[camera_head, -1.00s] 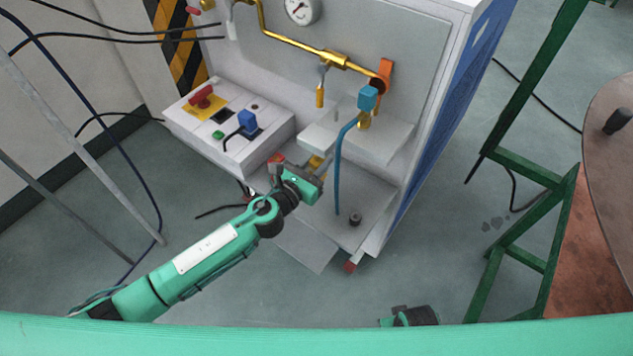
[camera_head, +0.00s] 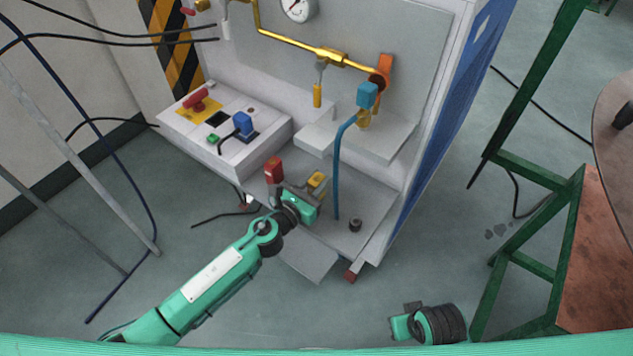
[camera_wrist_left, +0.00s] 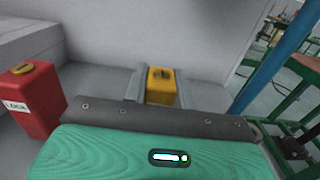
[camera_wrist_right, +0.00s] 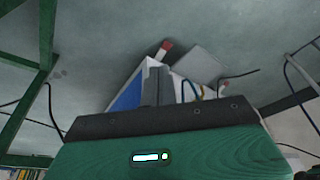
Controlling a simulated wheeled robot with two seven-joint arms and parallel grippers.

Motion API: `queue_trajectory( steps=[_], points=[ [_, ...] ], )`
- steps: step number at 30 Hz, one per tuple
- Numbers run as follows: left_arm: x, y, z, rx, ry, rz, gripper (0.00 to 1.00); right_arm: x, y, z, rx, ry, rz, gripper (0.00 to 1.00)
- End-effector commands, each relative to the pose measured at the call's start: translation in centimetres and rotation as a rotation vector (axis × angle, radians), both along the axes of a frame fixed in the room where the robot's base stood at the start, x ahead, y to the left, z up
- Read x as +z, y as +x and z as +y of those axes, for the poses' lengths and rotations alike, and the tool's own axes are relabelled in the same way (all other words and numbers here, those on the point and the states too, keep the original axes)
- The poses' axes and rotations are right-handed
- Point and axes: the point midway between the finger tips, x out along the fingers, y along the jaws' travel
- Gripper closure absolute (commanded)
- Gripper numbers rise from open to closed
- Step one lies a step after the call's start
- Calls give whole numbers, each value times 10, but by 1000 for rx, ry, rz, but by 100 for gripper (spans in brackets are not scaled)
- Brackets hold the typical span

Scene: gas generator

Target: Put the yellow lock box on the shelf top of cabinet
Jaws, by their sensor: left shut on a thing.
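The yellow lock box (camera_head: 316,180) is small and stands over the cabinet's lower deck. My left gripper (camera_head: 311,188) is shut on it. In the left wrist view the yellow lock box (camera_wrist_left: 161,88) sits between the two grey fingers; its lower part is hidden, and I cannot tell whether it touches the deck. The cabinet's small white upper shelf (camera_head: 393,143) is above and to the right, with a blue-handled valve and hose at it. My right gripper (camera_head: 408,308) is low at the bottom of the head view; its fingers look closed together in the right wrist view (camera_wrist_right: 156,80).
A red lock box (camera_head: 274,171) stands just left of the gripper. The blue hose (camera_head: 338,170) hangs right of it. A dark knob (camera_head: 355,225) is on the lower deck (camera_head: 375,210). A control panel (camera_head: 250,155) is at left, a green frame (camera_head: 530,165) at right.

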Motion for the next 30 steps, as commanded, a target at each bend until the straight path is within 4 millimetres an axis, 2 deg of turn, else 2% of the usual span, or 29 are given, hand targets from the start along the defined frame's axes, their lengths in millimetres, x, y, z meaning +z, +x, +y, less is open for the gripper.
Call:
queue_trajectory(
  steps=[10,11,14,26,30],
  points=[
    [-3,0,0,0,-1,-1,100,5,1,0,0,1,-8,100],
    [-3,0,0,0,0,0,69,7,1,0,0,2,-11,100],
    [-2,0,0,0,0,0,51,7,1,0,1,2,-12,100],
    [2,0,0,0,0,0,51,8,1,0,1,0,-9,100],
    [-2,-20,15,0,2,3,51,-5,-2,-1,1,-3,12,100]
  ],
)
